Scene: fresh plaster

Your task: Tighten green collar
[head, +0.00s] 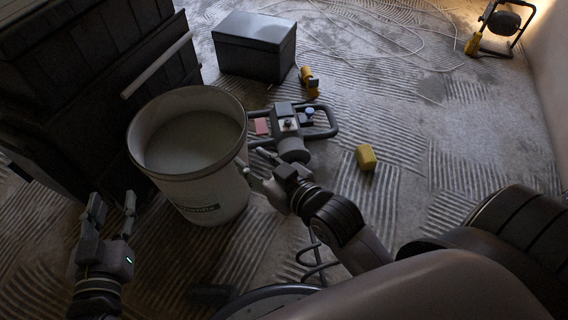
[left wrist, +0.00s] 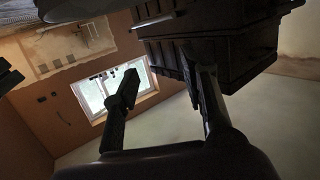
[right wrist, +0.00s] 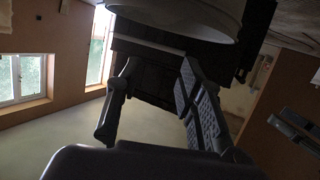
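No green collar can be made out in any view. A grey hand mixer (head: 292,146) with a black loop handle frame (head: 333,121) is on the floor right of the bucket. Its lower end is partly hidden behind my right arm. My right gripper (head: 255,163) is between the bucket's right side and the mixer, its fingers apart and empty; the spread fingers also show in the right wrist view (right wrist: 157,78). My left gripper (head: 112,207) is left of the bucket, fingers apart and empty; they also show in the left wrist view (left wrist: 166,80).
A large white bucket (head: 208,196) with grey contents stands between my grippers. Dark stacked boxes (head: 80,80) rise at left, and a dark case (head: 254,50) stands behind. A yellow block (head: 366,158), a yellow tool (head: 308,80), a loose pale cable and a work lamp (head: 500,22) lie right.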

